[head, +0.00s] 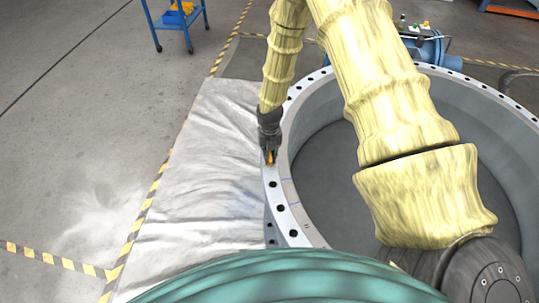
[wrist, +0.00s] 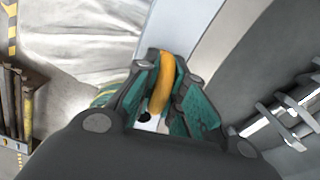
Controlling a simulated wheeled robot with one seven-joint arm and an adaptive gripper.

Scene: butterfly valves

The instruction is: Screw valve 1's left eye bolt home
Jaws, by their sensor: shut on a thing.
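My gripper (head: 269,156) points down at the left part of the valve's flange rim (head: 288,203). It is shut on an orange eye bolt (wrist: 162,84), whose curved ring lies between the two green-padded fingers in the wrist view. In the head view only a small orange bit of the eye bolt (head: 270,157) shows below the fingers, at the flange's top face. The bolt's thread is hidden, so how deep it sits cannot be told. A dark bolt hole (wrist: 145,117) shows beside the ring in the wrist view.
The large grey valve ring with several dark holes fills the right. A silvery sheet (head: 205,170) lies on the floor left of it. A blue cart (head: 178,22) stands at the back left. A teal curved surface (head: 285,280) fills the front. Open floor lies left.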

